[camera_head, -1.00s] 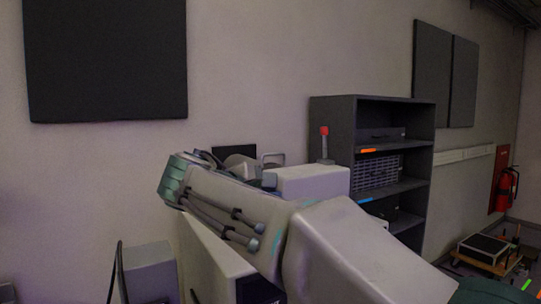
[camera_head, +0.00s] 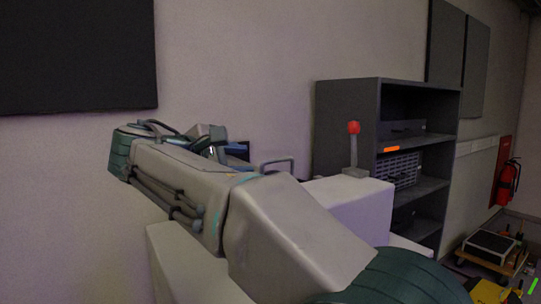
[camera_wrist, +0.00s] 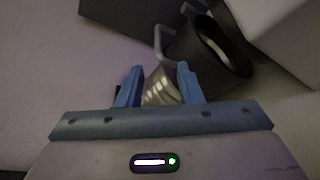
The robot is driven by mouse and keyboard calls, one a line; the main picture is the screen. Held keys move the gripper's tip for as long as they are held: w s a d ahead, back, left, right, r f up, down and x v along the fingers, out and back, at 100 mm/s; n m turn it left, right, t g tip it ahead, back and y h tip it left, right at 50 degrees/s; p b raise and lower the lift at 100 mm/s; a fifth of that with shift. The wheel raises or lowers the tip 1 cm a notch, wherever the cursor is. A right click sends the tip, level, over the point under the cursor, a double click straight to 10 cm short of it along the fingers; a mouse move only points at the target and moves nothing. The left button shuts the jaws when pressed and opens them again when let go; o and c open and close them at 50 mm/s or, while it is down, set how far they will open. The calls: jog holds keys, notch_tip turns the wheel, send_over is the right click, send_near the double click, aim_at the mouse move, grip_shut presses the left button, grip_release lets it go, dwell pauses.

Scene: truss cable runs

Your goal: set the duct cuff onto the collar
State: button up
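In the wrist view my gripper (camera_wrist: 159,70) has two blue fingers apart. A silver ribbed piece (camera_wrist: 160,92), like flexible duct, fills the gap between them; whether the fingers press on it is unclear. Just beyond the right finger is a dark open cylinder (camera_wrist: 190,48), tilted, its mouth toward the upper right. I cannot tell whether it is the cuff or the collar, or whether it joins the silver piece. A grey bent handle (camera_wrist: 160,45) stands beside it. In the head view my gripper is mostly hidden behind my arm.
A white box (camera_head: 345,205) stands behind my arm, with a red-topped lever (camera_head: 354,145) near it. A dark shelf unit (camera_head: 345,120) is to the right against the wall. A fire extinguisher (camera_head: 508,180) and a low trolley (camera_head: 490,250) are farther right.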

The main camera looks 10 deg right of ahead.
aim_at(274, 160)
jog(key=p+x, duration=0.1)
jog(key=x, duration=1.3)
jog(key=shift+w+a+r+p, duration=0.1)
jog(key=shift+a+r+p, duration=0.05)
jog(key=shift+p, duration=0.25)
grip_shut()
